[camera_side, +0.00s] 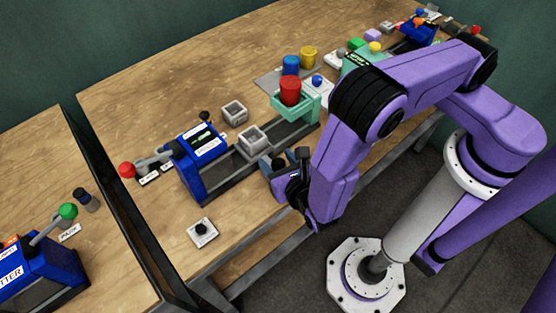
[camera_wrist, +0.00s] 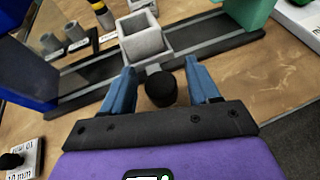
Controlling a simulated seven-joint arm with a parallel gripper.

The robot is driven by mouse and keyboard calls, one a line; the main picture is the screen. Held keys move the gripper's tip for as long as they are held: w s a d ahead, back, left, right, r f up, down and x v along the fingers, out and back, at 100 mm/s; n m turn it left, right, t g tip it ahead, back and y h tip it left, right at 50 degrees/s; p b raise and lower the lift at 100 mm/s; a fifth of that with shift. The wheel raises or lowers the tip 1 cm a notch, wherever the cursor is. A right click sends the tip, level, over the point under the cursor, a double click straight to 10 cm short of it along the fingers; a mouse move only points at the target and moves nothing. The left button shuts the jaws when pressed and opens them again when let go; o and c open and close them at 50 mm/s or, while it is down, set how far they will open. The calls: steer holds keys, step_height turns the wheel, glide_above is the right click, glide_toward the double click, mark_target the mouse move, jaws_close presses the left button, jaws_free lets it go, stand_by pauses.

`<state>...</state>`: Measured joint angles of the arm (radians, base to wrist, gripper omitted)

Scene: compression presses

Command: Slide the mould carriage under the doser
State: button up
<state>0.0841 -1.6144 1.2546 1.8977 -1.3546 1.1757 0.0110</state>
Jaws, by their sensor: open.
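The mould carriage is an open grey square box (camera_side: 253,138) on a dark rail (camera_side: 229,169), between the blue press and the doser. It also shows at the top centre of the wrist view (camera_wrist: 146,44). A black round knob (camera_wrist: 160,89) stands on its near side. My gripper (camera_wrist: 160,68) is open, with one blue finger on each side of the knob; I cannot tell whether either touches it. In the side view my gripper (camera_side: 284,168) is at the rail's near side. The doser is a teal frame (camera_side: 291,107) with a red hopper (camera_side: 290,90) at the rail's right end.
The blue press (camera_side: 199,165) stands at the rail's left end, with a red-knobbed lever (camera_side: 127,170). A second grey box (camera_side: 234,112) sits behind the rail. A small white button box (camera_side: 203,231) is near the front edge. The rail between carriage and doser looks clear.

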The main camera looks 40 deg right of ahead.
steer(key=shift+w, duration=0.1)
jaws_close()
steer(key=d, duration=1.2)
steer(key=shift+d, duration=0.45)
jaws_free()
